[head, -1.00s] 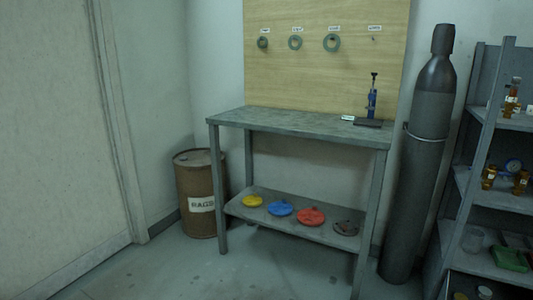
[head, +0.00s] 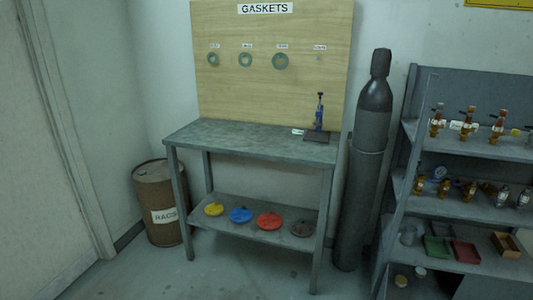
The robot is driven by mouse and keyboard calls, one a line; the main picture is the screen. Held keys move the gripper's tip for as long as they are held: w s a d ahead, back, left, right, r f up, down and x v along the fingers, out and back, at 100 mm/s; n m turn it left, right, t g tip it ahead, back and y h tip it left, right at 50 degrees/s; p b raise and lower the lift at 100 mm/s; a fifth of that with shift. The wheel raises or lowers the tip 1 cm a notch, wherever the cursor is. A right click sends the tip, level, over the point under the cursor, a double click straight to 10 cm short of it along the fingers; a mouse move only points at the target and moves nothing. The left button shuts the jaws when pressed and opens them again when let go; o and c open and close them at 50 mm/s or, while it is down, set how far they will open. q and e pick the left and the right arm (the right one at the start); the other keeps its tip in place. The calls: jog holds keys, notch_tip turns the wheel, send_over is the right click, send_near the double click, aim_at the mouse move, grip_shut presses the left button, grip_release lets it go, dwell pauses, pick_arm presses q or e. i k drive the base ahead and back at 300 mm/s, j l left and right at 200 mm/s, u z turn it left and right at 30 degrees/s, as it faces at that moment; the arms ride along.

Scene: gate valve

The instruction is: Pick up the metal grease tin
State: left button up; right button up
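No gripper of mine is in the head view.
The grey rack (head: 398,205) also holds brass valves, a green tray (head: 437,249) and a red tray (head: 466,252). A dark gas cylinder (head: 365,180) stands left of it. A workbench (head: 250,143) and a brown drum (head: 157,195) stand further left. Floor in front is clear.

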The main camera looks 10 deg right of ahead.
aim_at(401, 281)
jog(key=i+j, duration=0.65)
jog(key=j, duration=0.15)
jog(key=i+j+z, duration=0.15)
jog(key=z, duration=1.75)
